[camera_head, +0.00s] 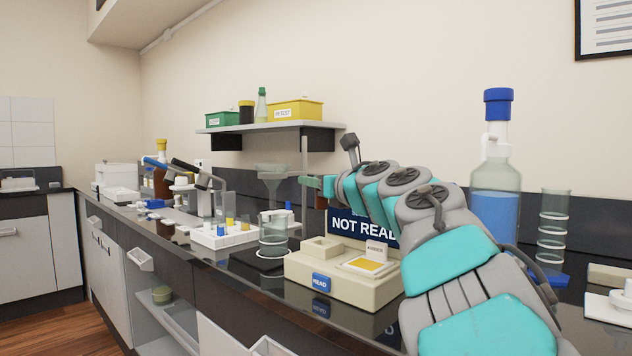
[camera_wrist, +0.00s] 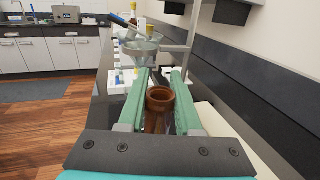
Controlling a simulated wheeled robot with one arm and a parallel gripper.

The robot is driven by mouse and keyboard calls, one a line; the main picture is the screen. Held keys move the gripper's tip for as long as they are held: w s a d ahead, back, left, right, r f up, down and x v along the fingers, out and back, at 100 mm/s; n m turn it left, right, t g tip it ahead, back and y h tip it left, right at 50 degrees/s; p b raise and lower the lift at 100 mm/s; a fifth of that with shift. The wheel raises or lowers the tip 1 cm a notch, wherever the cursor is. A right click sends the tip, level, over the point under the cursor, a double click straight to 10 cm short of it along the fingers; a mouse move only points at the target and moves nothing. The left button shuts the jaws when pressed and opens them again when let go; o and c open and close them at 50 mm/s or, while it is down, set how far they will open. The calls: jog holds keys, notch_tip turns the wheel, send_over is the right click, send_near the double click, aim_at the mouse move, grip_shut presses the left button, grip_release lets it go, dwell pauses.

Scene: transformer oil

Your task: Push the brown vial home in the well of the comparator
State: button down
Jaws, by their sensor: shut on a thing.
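The comparator (camera_head: 345,287) is a beige box on the dark bench with a blue READ button (camera_head: 321,281) on its front. Its raised square well block (camera_head: 321,249) stands at the left of its top. My gripper (camera_head: 320,185) is above the comparator, higher than the well in the picture. In the wrist view, its green fingers (camera_wrist: 159,78) are shut on the brown vial (camera_wrist: 160,99), whose round open mouth faces the camera. The vial's lower part is hidden there. In the head view only a small brown piece of it shows below the fingers.
Behind the comparator a blue sign (camera_head: 362,227) reads "NOT READ", partly hidden by my arm. A glass beaker (camera_head: 273,235) and a white rack (camera_head: 222,236) stand to the left. A large blue-capped bottle (camera_head: 495,205) stands to the right. A wall shelf (camera_head: 272,127) holds bins.

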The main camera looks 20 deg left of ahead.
jog(key=shift+d, duration=0.1)
jog(key=b, duration=0.6)
send_over(316, 238)
notch_tip(316, 238, down, 6)
jog(key=shift+s+r, duration=0.1)
jog(key=shift+f+b, duration=1.55)
jog(key=shift+f, duration=0.2)
dwell(1.5)
jog(key=c, duration=0.5)
grip_release()
jog(key=shift+b+v, duration=1)
jog(key=shift+v, duration=2.85)
